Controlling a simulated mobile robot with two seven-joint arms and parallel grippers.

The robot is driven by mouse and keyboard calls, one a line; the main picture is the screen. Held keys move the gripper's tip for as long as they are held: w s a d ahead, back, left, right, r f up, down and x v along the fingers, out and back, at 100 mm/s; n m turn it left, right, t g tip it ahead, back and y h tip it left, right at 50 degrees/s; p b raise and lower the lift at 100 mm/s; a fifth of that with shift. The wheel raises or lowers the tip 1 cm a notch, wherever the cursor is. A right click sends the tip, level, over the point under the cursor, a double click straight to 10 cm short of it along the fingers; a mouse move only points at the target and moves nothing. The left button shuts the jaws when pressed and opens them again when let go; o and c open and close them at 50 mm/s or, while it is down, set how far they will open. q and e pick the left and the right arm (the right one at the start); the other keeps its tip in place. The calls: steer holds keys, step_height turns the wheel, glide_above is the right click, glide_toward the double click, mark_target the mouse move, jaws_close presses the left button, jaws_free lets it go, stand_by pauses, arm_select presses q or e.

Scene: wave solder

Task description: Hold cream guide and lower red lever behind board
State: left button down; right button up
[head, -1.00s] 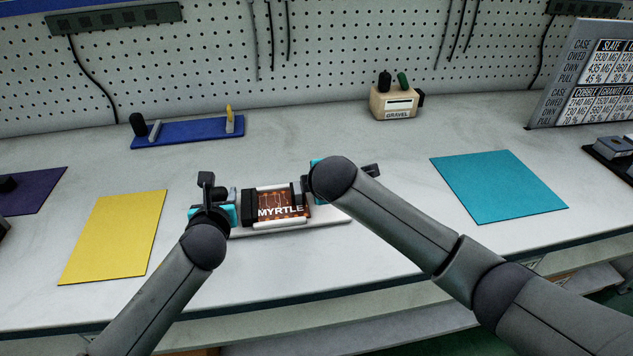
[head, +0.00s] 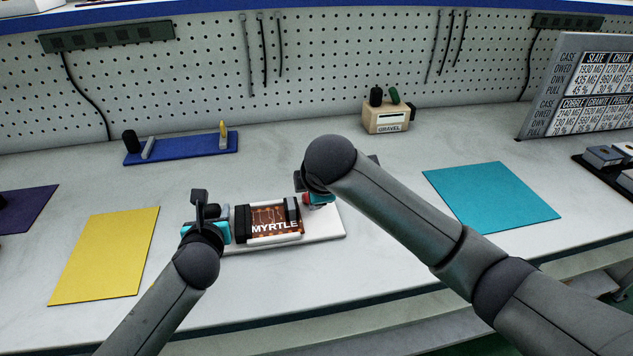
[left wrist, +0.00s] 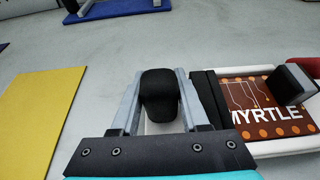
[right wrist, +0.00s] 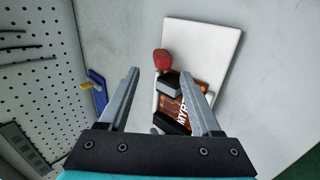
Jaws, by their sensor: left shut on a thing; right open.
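The brown MYRTLE board (head: 275,219) lies between black end blocks in a cream guide (head: 275,240) on a white base plate (head: 325,222). My left gripper (head: 206,212) is at the guide's left end. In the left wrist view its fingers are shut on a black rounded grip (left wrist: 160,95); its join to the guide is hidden. The red lever (right wrist: 161,61) has a rounded knob and stands at the board's end by a grey-and-black block (right wrist: 168,84). My right gripper (right wrist: 160,74) is open, its fingers to either side of the knob in view, without clear contact.
A yellow mat (head: 105,255) lies left and a teal mat (head: 490,195) right. A blue fixture (head: 180,149) and a beige GRAVEL box (head: 387,118) stand behind, before the pegboard. A sign board (head: 580,85) stands far right. The bench front is clear.

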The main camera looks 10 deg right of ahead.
steer(key=v, duration=0.6)
steer(key=shift+s+r, duration=0.15)
steer(key=shift+r, duration=0.1)
